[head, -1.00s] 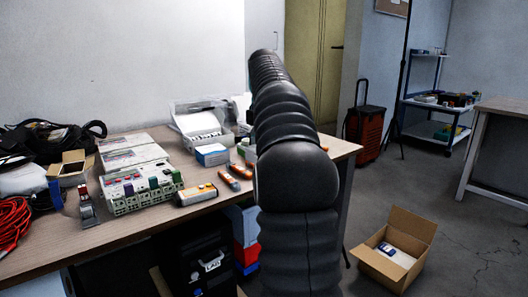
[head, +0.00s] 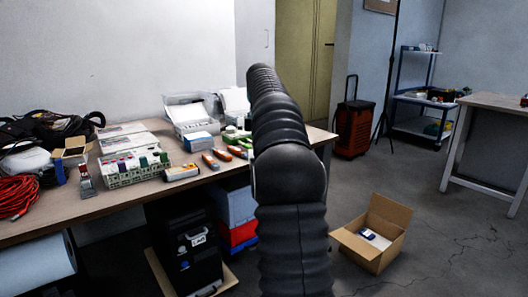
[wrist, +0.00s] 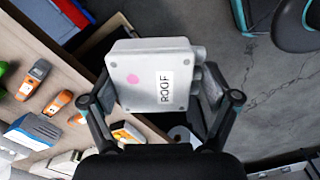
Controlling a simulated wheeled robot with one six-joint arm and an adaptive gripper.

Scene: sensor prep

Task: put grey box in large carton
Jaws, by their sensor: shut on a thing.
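The grey box (wrist: 150,75) is in my gripper (wrist: 158,108) in the wrist view. It is a pale box with corner screws, a "ROOF" label, a pink spot and round fittings on its right side. The two fingers are shut on its left and right sides, and it is held above the table edge and floor. The head view hides the gripper and the box behind my arm. The large carton (head: 352,243) stands open on the floor at the lower right of the head view, right of my arm. A white and blue item (head: 374,238) lies inside it.
The table (head: 110,208) holds orange handheld devices (head: 211,162), a terminal unit (head: 133,167), cables and open cases. A black case (head: 190,250) stands under it. A red trolley (head: 355,128) stands behind, and a second table (head: 490,103) is at right. Floor around the carton is clear.

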